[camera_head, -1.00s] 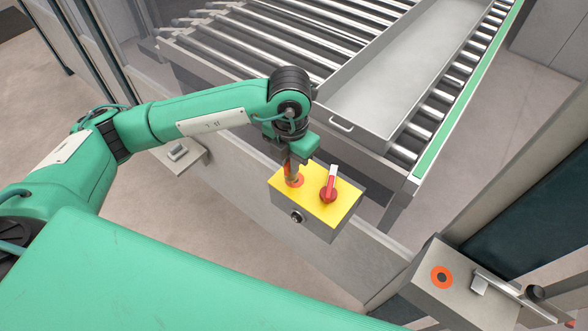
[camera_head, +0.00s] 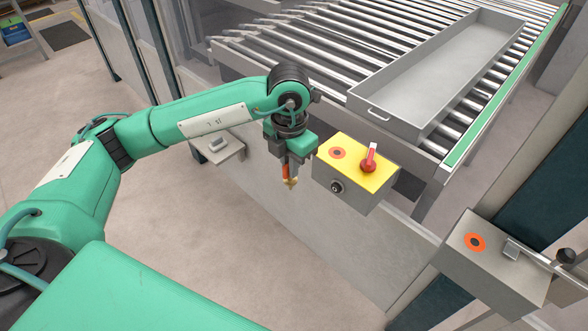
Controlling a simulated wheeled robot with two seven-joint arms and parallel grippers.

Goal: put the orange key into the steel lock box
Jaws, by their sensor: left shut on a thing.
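My left gripper (camera_head: 289,160) points down and is shut on the orange key (camera_head: 286,171). The key hangs below the fingers with its brass-coloured tip (camera_head: 291,183) pointing down, in the air just left of the yellow-topped control box. The steel lock box (camera_head: 492,258) is at the lower right, with an orange ring around a dark hole (camera_head: 474,242) on its top and a bolt (camera_head: 525,255) beside it. The gripper is well to the left of it. My right gripper is out of view.
The control box (camera_head: 379,178) has an orange-ringed hole (camera_head: 337,153) and a red rotary switch (camera_head: 369,160) on top. Behind it a grey tray (camera_head: 413,80) lies on a roller conveyor (camera_head: 330,58). A low panel (camera_head: 300,226) runs below the control box.

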